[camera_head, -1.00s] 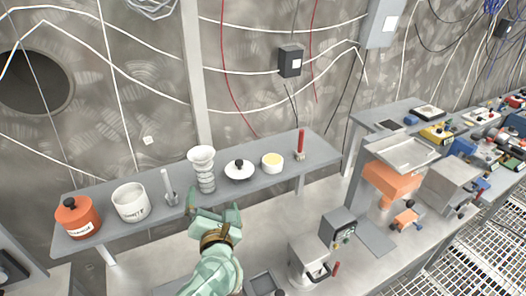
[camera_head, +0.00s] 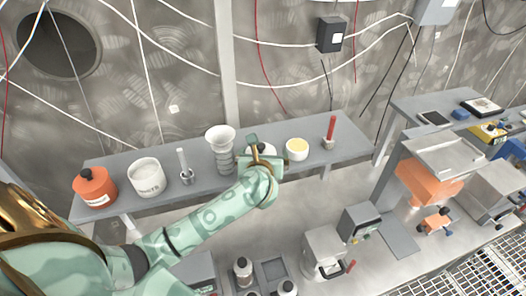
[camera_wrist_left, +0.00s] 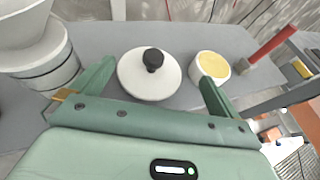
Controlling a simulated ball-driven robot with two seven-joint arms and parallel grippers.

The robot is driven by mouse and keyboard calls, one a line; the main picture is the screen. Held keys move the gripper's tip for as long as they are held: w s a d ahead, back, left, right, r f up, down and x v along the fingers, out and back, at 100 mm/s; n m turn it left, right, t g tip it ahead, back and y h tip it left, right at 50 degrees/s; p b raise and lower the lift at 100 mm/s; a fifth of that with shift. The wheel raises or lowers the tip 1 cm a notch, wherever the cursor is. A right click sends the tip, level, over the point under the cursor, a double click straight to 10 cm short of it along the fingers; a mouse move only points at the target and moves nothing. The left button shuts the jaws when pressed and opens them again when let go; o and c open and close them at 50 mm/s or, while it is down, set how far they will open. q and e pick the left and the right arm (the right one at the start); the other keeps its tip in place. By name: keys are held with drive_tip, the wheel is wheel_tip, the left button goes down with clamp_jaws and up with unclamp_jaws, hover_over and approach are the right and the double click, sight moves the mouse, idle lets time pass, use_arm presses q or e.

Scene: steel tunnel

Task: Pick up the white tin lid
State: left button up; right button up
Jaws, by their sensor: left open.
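The white tin lid (camera_wrist_left: 140,78) is a round white disc with a black knob. It lies on the grey shelf (camera_wrist_left: 190,40) and in the left wrist view sits between my left gripper's two open fingers, a little beyond the palm. In the head view the lid (camera_head: 270,149) is mostly hidden behind my left gripper (camera_head: 262,152), which hangs over it. I cannot tell how high the fingers are above the shelf. The left gripper is open and empty. My right gripper is not in view.
A white funnel-topped stand (camera_head: 221,147) is close left of the lid. A white bowl with yellow contents (camera_head: 297,149) is close right, with a red candle-like stick (camera_head: 331,128) beyond. A white canister (camera_head: 146,178) and an orange pot (camera_head: 95,187) stand further left.

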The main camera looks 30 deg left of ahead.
sight(261, 151)
use_arm(q)
drive_tip(key=shift+w+a+f+p, duration=0.1)
drive_tip(key=shift+w+a+p, duration=0.15)
drive_tip(key=shift+a, duration=0.35)
drive_tip(key=shift+w+a+f+p, duration=0.15)
drive_tip(key=shift+w+a, duration=0.2)
drive_tip(key=shift+a, duration=0.2)
drive_tip(key=shift+d+x, duration=0.2)
drive_tip(key=shift+x, duration=0.8)
drive_tip(key=shift+w+f, duration=0.15)
drive_tip(key=shift+w, duration=0.1)
drive_tip(key=shift+s, duration=0.1)
drive_tip(key=shift+c, duration=0.9)
drive_tip(key=shift+s+a, duration=0.1)
drive_tip(key=c, duration=0.7)
drive_tip(key=shift+c, duration=0.7)
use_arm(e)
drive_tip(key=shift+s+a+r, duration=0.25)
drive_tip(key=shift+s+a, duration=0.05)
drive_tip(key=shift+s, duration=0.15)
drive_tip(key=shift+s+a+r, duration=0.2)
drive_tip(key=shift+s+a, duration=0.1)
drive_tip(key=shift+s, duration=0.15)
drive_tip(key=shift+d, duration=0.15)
